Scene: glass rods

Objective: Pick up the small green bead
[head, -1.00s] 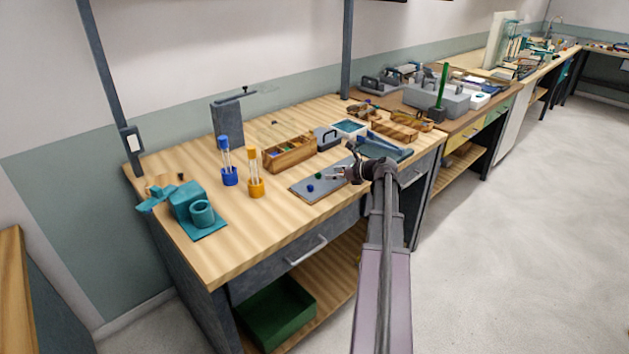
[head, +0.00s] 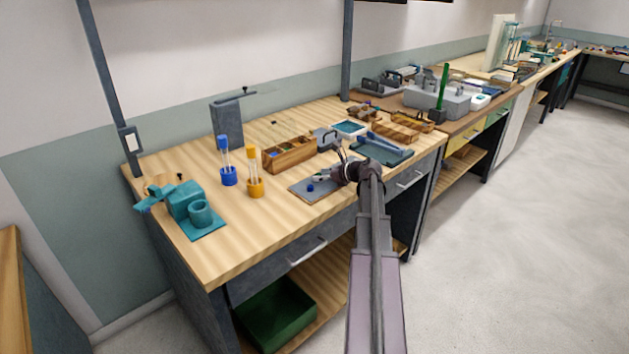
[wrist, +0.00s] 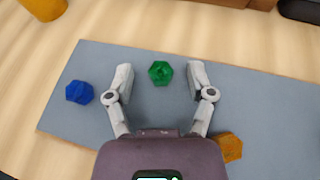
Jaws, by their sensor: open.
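The small green bead (wrist: 160,72) is a faceted green piece lying on the grey mat (wrist: 255,97) in the wrist view. My gripper (wrist: 159,76) is open, with one finger to the left of the bead and one to the right. Neither finger appears to touch it. I cannot tell the height of the fingertips above the mat. In the head view my gripper (head: 326,174) is over the mat (head: 304,190), and the bead is mostly hidden there.
A blue bead (wrist: 79,92) lies left of my gripper on the mat, and an orange bead (wrist: 230,147) lies close by my right finger's base. A wooden compartment box (head: 290,155) and an orange tube holder (head: 255,187) stand behind and left.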

